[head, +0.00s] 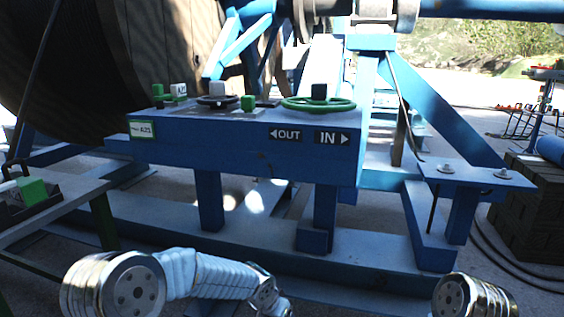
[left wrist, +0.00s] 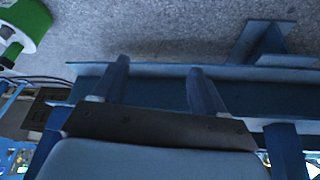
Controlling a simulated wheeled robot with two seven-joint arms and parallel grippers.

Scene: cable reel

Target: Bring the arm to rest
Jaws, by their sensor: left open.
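My left arm (head: 205,274) comes in at the lower left of the head view, low in front of the blue control stand. Its far end drops out at the bottom edge, so the fingers do not show there. In the left wrist view my left gripper (left wrist: 159,72) is open, with two dark fingers apart and nothing between them. Blue beams and grey ground lie beyond the fingers. Only a rounded metal joint of my right arm (head: 475,297) shows at the lower right of the head view; its gripper is out of view.
The blue control stand (head: 235,145) carries a green handwheel (head: 318,104) and small blocks. A large reel (head: 75,60) stands behind left. A grey side table (head: 60,213) with a green block (head: 31,190) is at left. Dark stacked blocks (head: 535,210) stand at right.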

